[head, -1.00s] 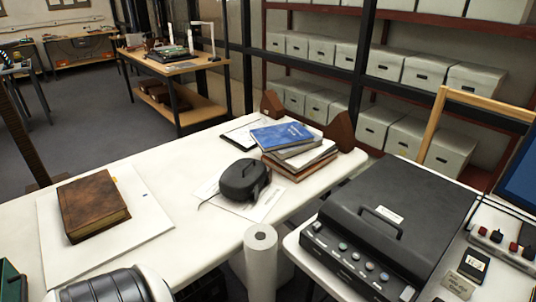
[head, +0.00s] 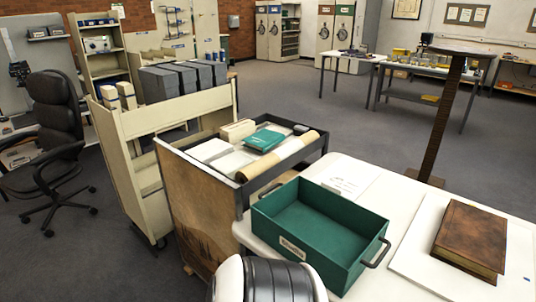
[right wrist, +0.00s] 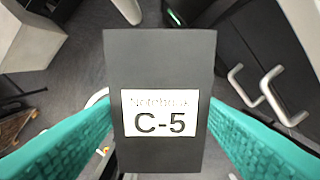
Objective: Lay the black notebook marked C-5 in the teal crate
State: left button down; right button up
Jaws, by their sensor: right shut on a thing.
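The black notebook (right wrist: 160,65) fills the middle of the right wrist view, its white label reading "Notebook C-5" facing the camera. My right gripper (right wrist: 160,108) is shut on it, with a teal finger on each side. The teal crate (head: 320,258) stands on the white table in the head view, open at the top, and its visible inside is empty. It has a small label on its front wall and a dark handle at its right end. Neither gripper shows in the head view, so the notebook's place relative to the crate cannot be told.
A brown book (head: 470,232) lies on a white board (head: 411,245) right of the crate. White papers (head: 348,178) lie behind the crate. A dark-edged cart (head: 228,180) with a teal book (head: 264,139) and a rolled sheet (head: 283,156) stands close behind the crate, to its left.

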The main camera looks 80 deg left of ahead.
aim_at(316, 239)
jog(key=k+j+u, duration=0.15)
jog(key=j+u, duration=0.2)
jog(key=k+j+u, duration=0.1)
jog(key=j+u, duration=0.2)
jog(key=k+j+u, duration=0.1)
jog(key=j+u, duration=0.55)
jog(key=j, duration=0.1)
